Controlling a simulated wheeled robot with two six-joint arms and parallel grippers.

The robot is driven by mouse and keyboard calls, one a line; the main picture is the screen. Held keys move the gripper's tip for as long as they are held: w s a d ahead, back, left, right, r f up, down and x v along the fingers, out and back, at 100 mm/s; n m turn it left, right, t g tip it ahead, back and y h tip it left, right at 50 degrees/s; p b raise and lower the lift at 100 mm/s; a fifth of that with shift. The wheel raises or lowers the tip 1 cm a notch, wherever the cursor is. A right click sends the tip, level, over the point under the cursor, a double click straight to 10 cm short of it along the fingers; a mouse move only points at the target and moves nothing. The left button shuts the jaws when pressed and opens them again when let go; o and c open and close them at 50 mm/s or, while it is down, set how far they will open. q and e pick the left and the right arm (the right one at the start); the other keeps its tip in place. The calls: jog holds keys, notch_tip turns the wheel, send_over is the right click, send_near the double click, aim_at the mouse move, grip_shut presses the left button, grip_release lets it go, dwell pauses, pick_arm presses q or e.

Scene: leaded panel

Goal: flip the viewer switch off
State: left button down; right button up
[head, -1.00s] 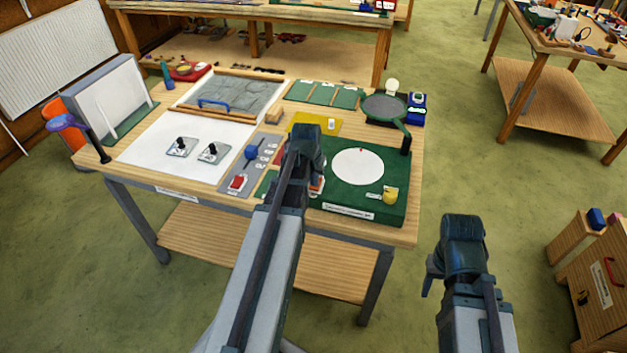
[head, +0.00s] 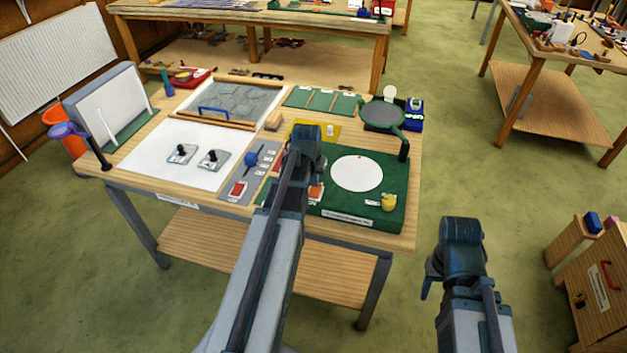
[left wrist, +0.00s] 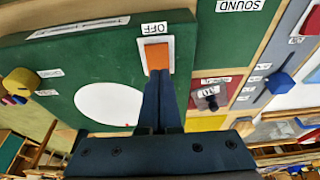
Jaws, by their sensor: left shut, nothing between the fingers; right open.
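An orange rocker switch (left wrist: 156,55) on a white plate is fixed to the green board (left wrist: 70,60), with an "OFF" label at one end. In the head view the orange switch (head: 316,192) shows partly beside my left arm. My left gripper (left wrist: 161,78) is shut and empty, its fingertips at the switch's edge away from the "OFF" label; I cannot tell whether they touch. In the head view my left gripper (head: 305,148) is over the green board, its fingertips hidden. My right gripper (head: 432,278) is open and empty, off the table's right front side.
The green board also carries a white disc (head: 356,173) and a yellow knob (head: 388,202). A grey panel (head: 238,188) with a blue slider knob and a red switch lies left of my left arm. A dark round pan-like thing (head: 383,114) stands at the back right.

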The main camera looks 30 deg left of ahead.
pick_arm(q)
jog(key=s+p+v, duration=0.2)
jog(key=p+v, duration=0.8)
jog(key=v, duration=0.2)
jog(key=shift+s+d+f, duration=0.3)
jog(key=s+d+f+m+g+b, duration=0.1)
jog(key=s+d+f+m+b, duration=0.1)
jog(key=d, duration=0.7)
jog(key=s+d+f+m+g+b, duration=0.1)
jog(key=s+d+f+b, duration=0.4)
jog(key=d, duration=0.5)
jog(key=s+d+f+m+g+b, duration=0.1)
jog(key=s+d+f+m+b, duration=0.2)
jog(key=d, duration=0.6)
notch_tip(320, 180, down, 3)
jog(key=shift+s+d+r+g+y+b, duration=0.1)
jog(key=shift+s+d+g+y+b, duration=0.25)
jog(key=shift+s+b, duration=0.5)
jog(key=shift+w, duration=0.2)
